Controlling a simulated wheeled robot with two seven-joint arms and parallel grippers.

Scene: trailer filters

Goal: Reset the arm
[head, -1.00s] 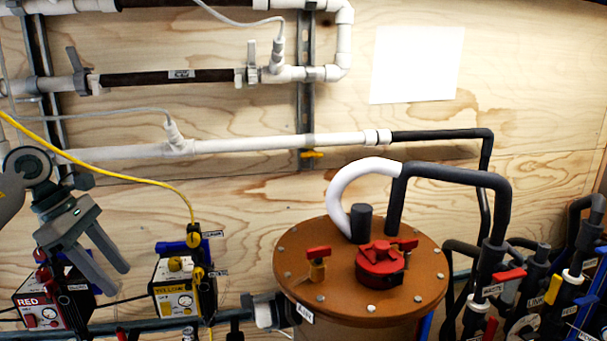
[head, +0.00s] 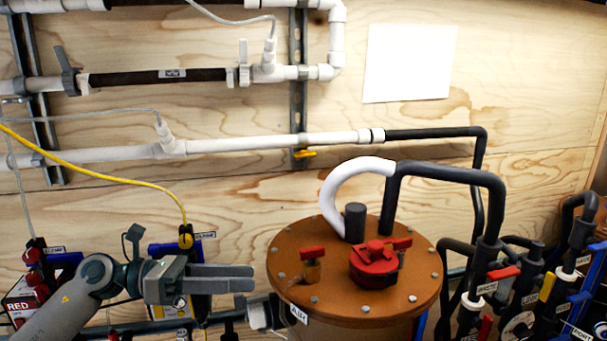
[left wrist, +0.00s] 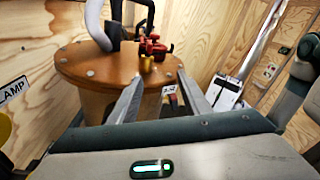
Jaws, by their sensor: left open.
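My left gripper (head: 252,278) reaches in from the lower left in the head view, its fingers pointing right toward the brown-lidded tank (head: 330,300). It is open and empty, a little left of the tank's lid. In the left wrist view the two fingers (left wrist: 163,98) stand apart with the tank lid (left wrist: 110,68) beyond them; nothing is between them. My right gripper is not in the head view.
A red valve (head: 376,265) and a white curved hose (head: 345,190) sit on the lid. Dark pipes and valves (head: 490,265) crowd the right. The red box (head: 22,300) is partly behind my arm. White pipes (head: 240,144) run along the plywood wall.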

